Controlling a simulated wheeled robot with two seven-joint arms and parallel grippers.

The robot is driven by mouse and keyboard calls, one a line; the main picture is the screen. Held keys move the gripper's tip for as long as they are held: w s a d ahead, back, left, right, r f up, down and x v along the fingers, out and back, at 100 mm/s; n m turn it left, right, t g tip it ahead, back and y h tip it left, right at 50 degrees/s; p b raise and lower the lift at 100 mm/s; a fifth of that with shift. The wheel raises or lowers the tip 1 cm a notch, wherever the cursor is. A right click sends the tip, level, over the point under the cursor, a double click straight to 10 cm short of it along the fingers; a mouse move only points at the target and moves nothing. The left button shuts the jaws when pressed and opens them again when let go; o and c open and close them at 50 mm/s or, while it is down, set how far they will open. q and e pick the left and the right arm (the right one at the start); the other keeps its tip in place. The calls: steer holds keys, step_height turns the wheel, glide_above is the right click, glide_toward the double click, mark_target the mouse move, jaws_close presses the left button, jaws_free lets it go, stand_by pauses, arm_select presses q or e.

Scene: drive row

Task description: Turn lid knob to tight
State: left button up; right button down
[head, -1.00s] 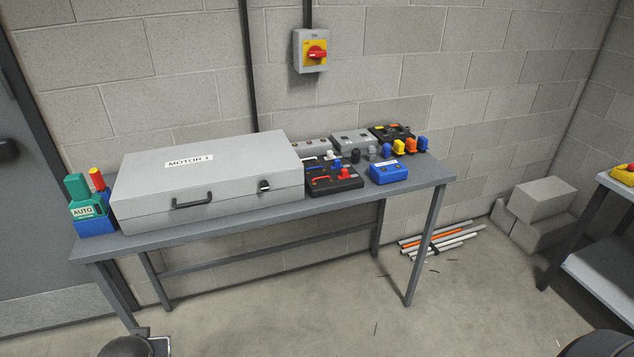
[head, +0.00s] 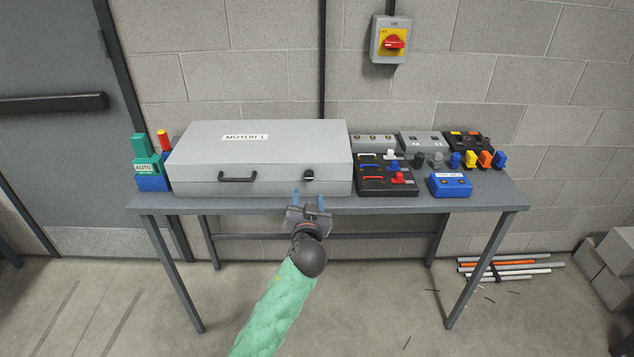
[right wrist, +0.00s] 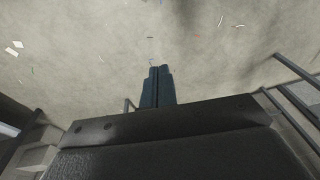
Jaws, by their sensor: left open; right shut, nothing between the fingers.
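A large grey case labelled MOTOR 1 (head: 260,158) lies on the table with its lid closed. On its front face are a black handle (head: 238,176) and, to the right, a small dark lid knob (head: 309,175). My left gripper (head: 309,196) is open and empty, its two blue fingers pointing at the case just below and in front of the knob; contact cannot be seen. My right gripper (right wrist: 157,85) shows only in the right wrist view, shut and empty, above bare floor.
The grey table (head: 480,195) also bears a green AUTO block (head: 147,168) at left. At right are a black tray (head: 385,178), a blue box (head: 450,185) and several coloured knobs. A red-yellow switch (head: 392,41) is on the wall. Rods (head: 505,265) lie on the floor.

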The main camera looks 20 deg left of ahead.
mark_target(309, 179)
arm_select(q)
steer(key=p+x, duration=0.2)
steer(key=x, duration=0.5)
steer(key=shift+w, duration=0.15)
steer(key=shift+w+f+p, duration=0.15)
steer(key=shift+w+p, duration=0.1)
steer(key=shift+p, duration=0.05)
arm_select(e)
step_height(309, 179, down, 11)
steer(key=shift+s+d, duration=0.3)
steer(key=shift+d, duration=0.1)
steer(key=shift+r, duration=0.1)
arm_select(q)
steer(key=c, duration=1)
